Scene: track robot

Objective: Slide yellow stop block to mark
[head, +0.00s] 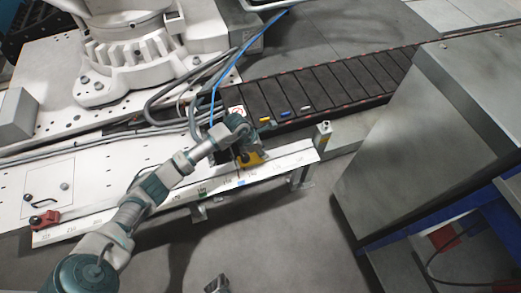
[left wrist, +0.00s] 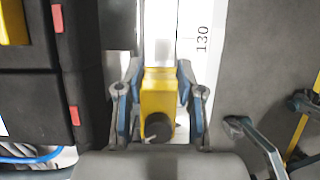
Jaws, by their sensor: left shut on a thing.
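The yellow stop block (head: 250,158) sits on the white scale rail (head: 278,164), right of the rail's middle. My left gripper (head: 246,146) comes down over it. In the left wrist view, the yellow block (left wrist: 158,103) is between the two blue-grey fingers of my left gripper (left wrist: 157,105), which are shut on it. The number 130 shows on the scale strip beyond it. A green mark (head: 202,191) and a blue mark (head: 240,181) are on the rail's front face, left of the block. A grey piece at the head view's bottom edge may be my right gripper (head: 217,284).
A red stop (head: 44,219) sits at the rail's left end, and a post (head: 323,136) stands at its right end. A dark conveyor (head: 330,88) with small coloured pieces runs behind. A large grey cabinet (head: 430,145) stands at the right. Floor in front is mostly clear.

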